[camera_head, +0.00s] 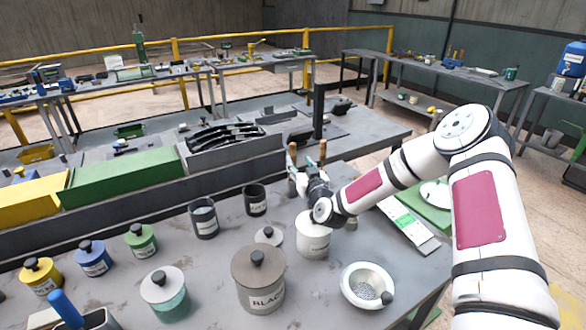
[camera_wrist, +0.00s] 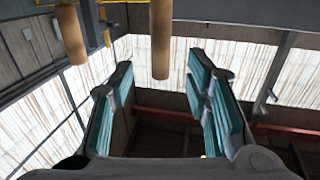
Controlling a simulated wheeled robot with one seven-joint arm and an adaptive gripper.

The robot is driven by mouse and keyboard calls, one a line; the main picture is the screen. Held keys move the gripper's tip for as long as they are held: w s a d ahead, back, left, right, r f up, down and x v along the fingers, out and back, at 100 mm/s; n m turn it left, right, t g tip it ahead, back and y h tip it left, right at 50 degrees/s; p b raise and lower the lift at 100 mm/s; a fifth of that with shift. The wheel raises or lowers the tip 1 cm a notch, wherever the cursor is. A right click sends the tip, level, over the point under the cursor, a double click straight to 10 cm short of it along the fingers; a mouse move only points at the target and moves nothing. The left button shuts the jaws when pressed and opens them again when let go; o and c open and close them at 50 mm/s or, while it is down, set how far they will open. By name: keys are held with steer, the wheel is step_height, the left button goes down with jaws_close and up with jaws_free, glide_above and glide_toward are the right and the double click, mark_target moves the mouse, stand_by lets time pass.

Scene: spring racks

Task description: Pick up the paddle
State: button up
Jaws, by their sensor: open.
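No whole paddle shows. Two wooden handles stand upright by the white canister (camera_head: 313,236), at my gripper (camera_head: 308,174): a left handle (camera_head: 292,153) and a right handle (camera_head: 323,150). I cannot tell which belongs to the paddle; their lower parts are hidden. In the wrist view, one handle (camera_wrist: 160,40) reaches down from the top edge between the lines of my fingers, and another (camera_wrist: 70,34) is to the left. My gripper (camera_wrist: 162,80) has its teal-padded fingers wide apart with nothing between the pads.
A large grey-brown canister (camera_head: 258,280), a white mortar bowl (camera_head: 367,285) and a dark cup (camera_head: 254,200) stand close by on the grey bench (camera_head: 225,240). Several smaller lidded jars stand at left. A white-and-green device (camera_head: 408,224) lies right of the canister, behind my arm. A raised ledge runs behind.

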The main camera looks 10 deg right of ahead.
mark_target(294, 154)
steer(key=w, duration=0.7)
steer(key=shift+w+a+r, duration=0.1)
steer(key=shift+w+a, duration=0.15)
steer(key=shift+a, duration=0.1)
jaws_close()
